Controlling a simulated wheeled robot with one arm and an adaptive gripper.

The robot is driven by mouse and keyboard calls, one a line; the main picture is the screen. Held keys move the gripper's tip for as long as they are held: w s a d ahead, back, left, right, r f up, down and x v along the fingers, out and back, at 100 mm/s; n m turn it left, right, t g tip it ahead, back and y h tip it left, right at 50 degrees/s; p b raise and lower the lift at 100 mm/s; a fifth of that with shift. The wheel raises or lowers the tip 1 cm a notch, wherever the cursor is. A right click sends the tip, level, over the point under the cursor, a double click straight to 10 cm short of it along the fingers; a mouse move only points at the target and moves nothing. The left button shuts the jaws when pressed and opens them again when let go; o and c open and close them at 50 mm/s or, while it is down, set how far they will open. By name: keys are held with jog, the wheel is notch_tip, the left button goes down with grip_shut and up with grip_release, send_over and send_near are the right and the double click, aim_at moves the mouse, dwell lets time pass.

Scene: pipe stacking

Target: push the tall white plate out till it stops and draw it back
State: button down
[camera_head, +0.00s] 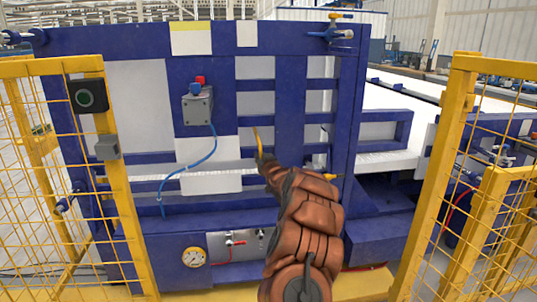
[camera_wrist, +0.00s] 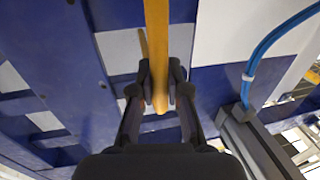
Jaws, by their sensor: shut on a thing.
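Tall white plate surfaces (camera_head: 255,104) show behind the bars of a big blue frame (camera_head: 205,140); I cannot tell which are one piece. My gripper (camera_head: 262,157) is in front of the frame. It is shut on a yellow handle (camera_head: 257,136). In the wrist view, the handle (camera_wrist: 157,28) runs between the two dark fingers (camera_wrist: 160,88), with its end showing just past them. White and blue surfaces lie behind it. My arm hides part of the frame's lower middle.
Yellow mesh fences (camera_head: 102,180) and (camera_head: 448,150) stand at left and right. A grey box (camera_head: 198,106) with red and blue buttons and a blue cable (camera_head: 190,172) is on the frame. A white bed (camera_head: 400,98) extends behind right.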

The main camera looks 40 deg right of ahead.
jog(key=shift+w+d, duration=0.2)
jog(key=shift+d, duration=0.15)
jog(key=c, duration=1.4)
grip_release()
jog(key=shift+o, duration=1.3)
jog(key=shift+w+a, duration=0.1)
jog(key=shift+a, duration=0.05)
jog(key=shift+s+r, duration=0.1)
jog(key=shift+s, duration=0.3)
jog(key=v, duration=1.1)
jog(key=shift+a, duration=0.2)
